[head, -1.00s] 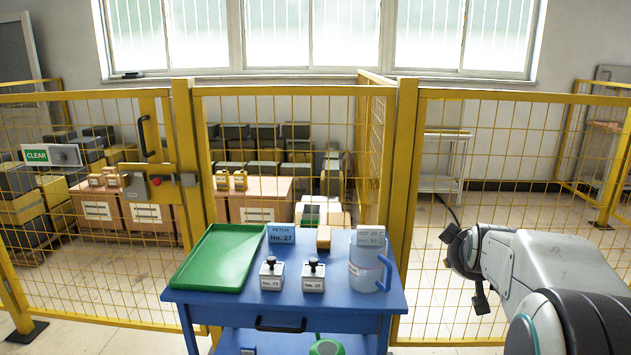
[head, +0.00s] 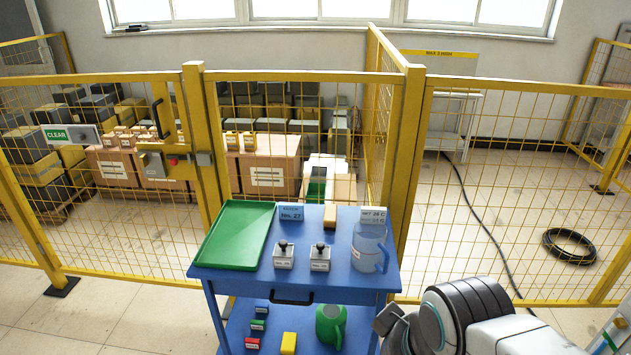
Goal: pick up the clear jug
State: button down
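The clear jug (head: 369,247) stands upright at the right end of the blue cart's top (head: 330,278). It is bluish and see-through, with a handle on its right side and a label on its front. My gripper (head: 388,328) shows only as dark grey parts at the lower right, in front of the cart's right side and lower in the picture than the jug. It appears apart from the jug. Its fingertips are not clear, so I cannot tell whether it is open or shut.
The lower shelf holds a green can (head: 330,325) and small boxes. Yellow fencing (head: 410,180) stands behind.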

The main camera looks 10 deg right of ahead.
aim_at(368, 247)
jog(key=l+u, duration=0.25)
jog(key=u, duration=0.2)
jog(key=i+l+u, duration=0.1)
jog(key=l+u, duration=0.15)
jog(key=u, duration=0.15)
jog(key=l+u, duration=0.25)
jog(key=u, duration=0.2)
jog(key=l+u, duration=0.25)
jog(key=u, duration=0.2)
jog(key=k+l+u, duration=0.15)
jog(key=u, duration=0.3)
jog(key=k+l+u, duration=0.1)
jog(key=l+u, duration=0.15)
jog(key=u, duration=0.15)
jog(key=k+l+u, duration=0.15)
jog(key=u, duration=0.3)
